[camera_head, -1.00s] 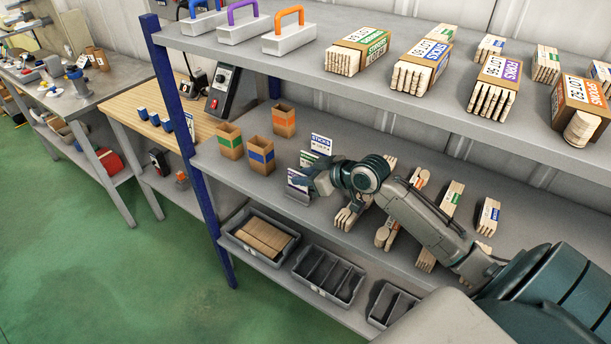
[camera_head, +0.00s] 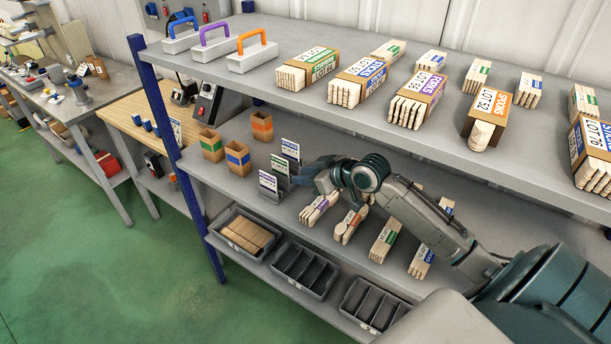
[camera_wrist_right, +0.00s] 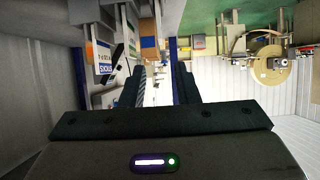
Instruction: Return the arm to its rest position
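My right arm, grey and dark teal, reaches in from the lower right of the head view, over the middle shelf. Its gripper (camera_head: 308,184) points left, just right of the label cards (camera_head: 278,168) in the picture; its fingertips are hard to make out there. In the right wrist view the two dark fingers (camera_wrist_right: 158,88) stand apart, and I see nothing held between them. A label card (camera_wrist_right: 104,62) shows left of the fingers, apart from them. My left gripper is not in view.
The upper shelf (camera_head: 420,125) holds several wrapped stick bundles and three handled blocks. Cardboard cups (camera_head: 238,158) stand left of the cards. Stick bundles (camera_head: 385,240) lie on the middle shelf under and beside my forearm. Grey bins (camera_head: 303,268) sit below. Green floor is free at left.

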